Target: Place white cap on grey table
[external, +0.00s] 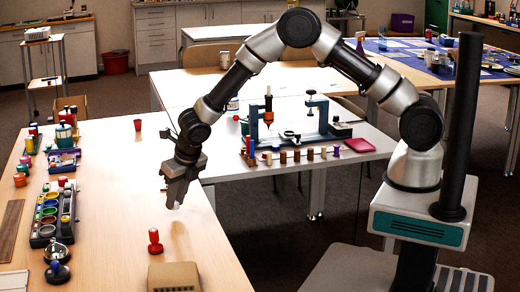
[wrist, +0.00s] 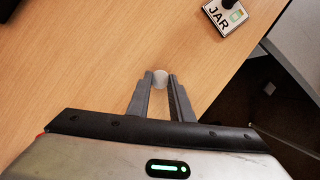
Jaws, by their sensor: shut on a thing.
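The white cap (wrist: 160,79) shows in the wrist view as a small pale round thing between the fingertips. My gripper (wrist: 160,83) is shut on it; it also shows in the external view (external: 174,203), pointing down over the wooden table (external: 110,185). The cap cannot be made out clearly in the external view. I cannot tell whether the cap touches the wood or hangs just above it. The grey table (external: 222,170) stands beyond the wooden table, to the right of my gripper, with a clamp-like stand and several small pieces on it.
A red peg-like piece (external: 154,242) and a tan box (external: 174,277) stand nearer the camera. Trays and pots (external: 50,215) line the left. A JAR label (wrist: 226,16) with a black piece is at top right in the wrist view. A pink tray (external: 360,145) lies on the grey table.

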